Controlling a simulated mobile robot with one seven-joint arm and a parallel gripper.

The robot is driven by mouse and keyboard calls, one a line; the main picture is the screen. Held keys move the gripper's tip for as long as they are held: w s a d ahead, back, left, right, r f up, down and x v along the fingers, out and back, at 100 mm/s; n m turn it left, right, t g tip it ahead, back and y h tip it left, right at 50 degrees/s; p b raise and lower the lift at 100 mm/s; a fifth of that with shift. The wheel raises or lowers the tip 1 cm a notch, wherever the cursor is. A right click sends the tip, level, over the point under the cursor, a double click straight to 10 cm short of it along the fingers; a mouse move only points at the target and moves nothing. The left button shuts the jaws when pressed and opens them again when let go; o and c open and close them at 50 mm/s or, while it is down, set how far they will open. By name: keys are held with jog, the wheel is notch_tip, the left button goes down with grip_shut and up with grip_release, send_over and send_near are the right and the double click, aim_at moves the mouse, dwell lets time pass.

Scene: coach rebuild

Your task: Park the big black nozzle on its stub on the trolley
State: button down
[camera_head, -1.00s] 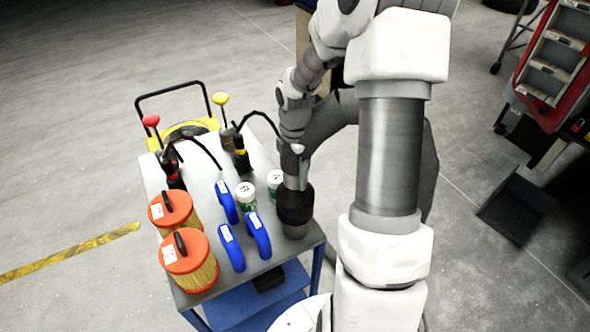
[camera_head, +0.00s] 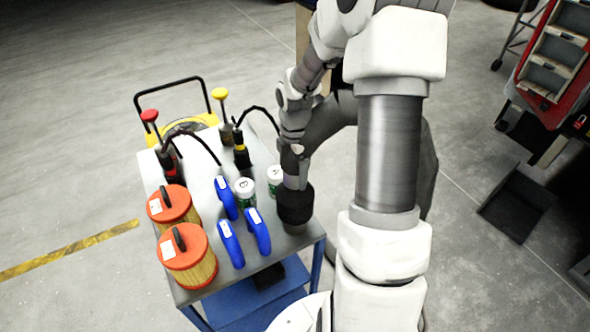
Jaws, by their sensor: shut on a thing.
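The big black nozzle (camera_head: 295,205) is at the right front edge of the trolley (camera_head: 207,292). My gripper (camera_head: 293,180) comes down from above and is shut on the nozzle's upper end; the fingertips are partly hidden by my wrist. The nozzle is roughly upright. A grey stub (camera_head: 295,229) shows directly under the nozzle's lower edge, on the trolley top. I cannot tell how far the nozzle sits over it.
Two orange-topped filters (camera_head: 187,255), several blue-handled items (camera_head: 258,232) and two white-lidded jars (camera_head: 244,190) stand left of the nozzle. Hand pumps with black hoses (camera_head: 240,150) stand at the back. A red rack (camera_head: 548,75) is far right.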

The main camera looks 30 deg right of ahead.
jog(key=shift+f, duration=0.1)
dwell(0.4)
jog(key=shift+f+b, duration=1)
jog(key=shift+f, duration=0.3)
jog(key=shift+f, duration=0.15)
jog(key=shift+f+b, duration=1)
jog(key=shift+f, duration=0.35)
jog(key=shift+f+b, duration=0.75)
jog(key=shift+f, duration=0.4)
grip_release()
jog(key=shift+f, duration=0.1)
notch_tip(320, 180, up, 8)
jog(key=p, duration=0.7)
